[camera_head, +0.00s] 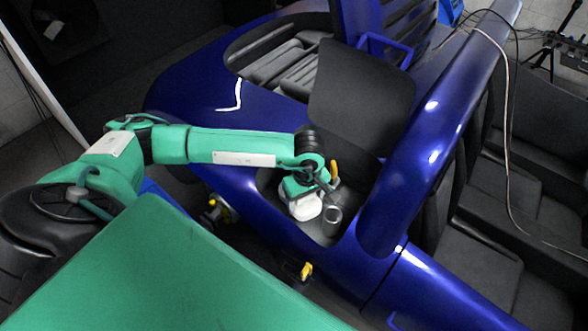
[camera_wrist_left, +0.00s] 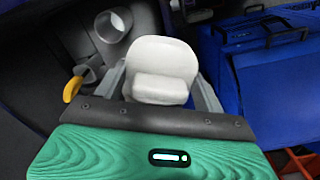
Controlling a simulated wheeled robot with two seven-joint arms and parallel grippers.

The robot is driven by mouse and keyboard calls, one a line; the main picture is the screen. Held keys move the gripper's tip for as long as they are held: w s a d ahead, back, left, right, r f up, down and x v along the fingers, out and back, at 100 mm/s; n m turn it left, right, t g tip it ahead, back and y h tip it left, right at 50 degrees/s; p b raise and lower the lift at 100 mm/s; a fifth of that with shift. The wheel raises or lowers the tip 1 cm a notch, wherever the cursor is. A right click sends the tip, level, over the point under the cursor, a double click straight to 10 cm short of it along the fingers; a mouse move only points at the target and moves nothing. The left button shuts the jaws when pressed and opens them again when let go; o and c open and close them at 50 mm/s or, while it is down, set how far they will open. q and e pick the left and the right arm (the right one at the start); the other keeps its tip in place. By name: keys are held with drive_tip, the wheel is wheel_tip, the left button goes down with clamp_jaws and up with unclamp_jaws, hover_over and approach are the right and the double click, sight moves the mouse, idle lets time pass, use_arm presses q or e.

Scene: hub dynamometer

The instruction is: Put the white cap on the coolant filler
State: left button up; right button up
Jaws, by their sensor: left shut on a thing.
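The white cap (camera_head: 307,208) is held by my left gripper (camera_head: 304,196) in the engine recess of the blue vehicle. In the left wrist view the cap (camera_wrist_left: 162,62) sits between the two grey fingers of the gripper (camera_wrist_left: 162,88), which are shut on its sides. The coolant filler (camera_head: 333,214) is a round, open grey neck just right of the cap in the head view. In the left wrist view the filler (camera_wrist_left: 114,24) lies up and left of the cap, and the two are apart. My right gripper is not in view.
A yellow handle (camera_head: 334,169) stands close to the gripper; it also shows in the left wrist view (camera_wrist_left: 72,88). The blue body (camera_head: 385,215) borders the recess on the right, and a dark panel (camera_head: 362,95) rises behind. Another yellow part (camera_head: 306,271) is in front.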

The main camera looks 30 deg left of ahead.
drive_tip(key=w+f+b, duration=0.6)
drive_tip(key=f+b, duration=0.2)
drive_tip(key=b, duration=0.3)
use_arm(q)
drive_tip(key=w+a+f+n+b, duration=0.1)
drive_tip(key=w+a+f+n, duration=0.2)
drive_tip(key=n, duration=0.7)
drive_tip(key=w+a+f+n+b, duration=0.1)
drive_tip(key=w+a+f+n, duration=0.2)
drive_tip(key=n, duration=0.7)
drive_tip(key=w+a+f+n, duration=0.4)
drive_tip(key=a+n, duration=0.1)
drive_tip(key=n, duration=0.5)
drive_tip(key=shift+w+a+n+b, duration=0.3)
drive_tip(key=shift+a+n+b, duration=0.05)
drive_tip(key=shift+n+b, duration=0.05)
drive_tip(key=shift+f, duration=0.25)
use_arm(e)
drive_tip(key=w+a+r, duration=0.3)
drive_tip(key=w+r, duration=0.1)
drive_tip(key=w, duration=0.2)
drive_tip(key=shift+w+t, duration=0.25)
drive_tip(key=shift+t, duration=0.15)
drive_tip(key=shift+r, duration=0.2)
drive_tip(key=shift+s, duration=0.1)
use_arm(q)
drive_tip(key=shift+f+b, duration=0.5)
drive_tip(key=shift+f, duration=0.1)
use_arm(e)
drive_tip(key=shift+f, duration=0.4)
